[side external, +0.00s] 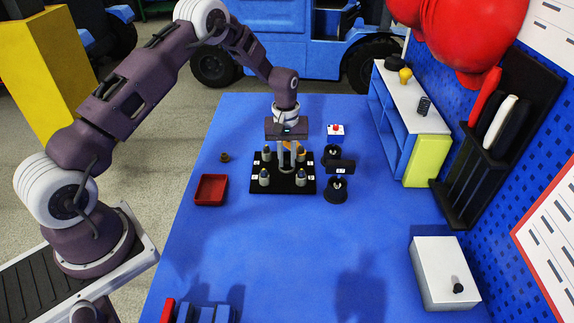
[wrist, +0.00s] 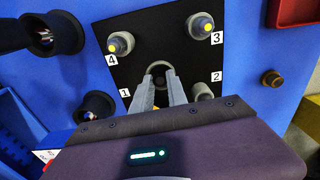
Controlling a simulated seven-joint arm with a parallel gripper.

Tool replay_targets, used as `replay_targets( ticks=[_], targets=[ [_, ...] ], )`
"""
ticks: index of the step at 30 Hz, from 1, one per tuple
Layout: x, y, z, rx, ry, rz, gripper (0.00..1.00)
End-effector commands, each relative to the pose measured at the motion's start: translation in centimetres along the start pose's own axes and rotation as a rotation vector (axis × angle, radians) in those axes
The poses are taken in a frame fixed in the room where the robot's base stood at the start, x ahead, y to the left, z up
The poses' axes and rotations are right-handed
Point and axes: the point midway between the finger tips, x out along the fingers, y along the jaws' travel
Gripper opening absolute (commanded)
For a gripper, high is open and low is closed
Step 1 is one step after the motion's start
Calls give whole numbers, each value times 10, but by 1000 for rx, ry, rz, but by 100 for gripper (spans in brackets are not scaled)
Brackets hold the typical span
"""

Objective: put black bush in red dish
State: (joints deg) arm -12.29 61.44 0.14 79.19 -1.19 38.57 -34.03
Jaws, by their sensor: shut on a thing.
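My gripper (side external: 286,165) is over the middle of a black plate, pointing down. In the wrist view its fingers (wrist: 160,86) are closed on a dark ring-shaped piece, which looks like the black bush (wrist: 159,68). The fingers hide part of it, and I cannot tell whether it touches the plate. The red dish (side external: 211,189) lies left of the plate and looks empty. Its edge also shows at the top right of the wrist view (wrist: 295,12).
The black plate (side external: 283,188) carries several grey pegs at numbered corners. A small brown bush (side external: 224,157) stands above the dish. Black cone-shaped holders (side external: 336,192) stand right of the plate. A white box (side external: 444,272) is at lower right. The blue table's front middle is clear.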

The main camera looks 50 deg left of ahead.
Motion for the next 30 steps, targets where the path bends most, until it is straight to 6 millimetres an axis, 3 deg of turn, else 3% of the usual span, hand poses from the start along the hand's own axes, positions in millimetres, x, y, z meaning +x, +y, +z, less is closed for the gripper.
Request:
replay_targets(
  ticks=[1,5,15,20,23,25,30],
  targets=[
    [5,0,8,2,-22,-7,0],
    [-2,0,8,2,-20,-6,0],
    [-83,1,3,1,-8,-3,0],
    [-98,0,2,-1,-9,-4,0],
    [-98,-16,1,-11,-8,-8,0],
    [-98,-39,1,-26,-8,-13,0],
    [-97,-115,18,-52,-8,-24,0]
  ],
)
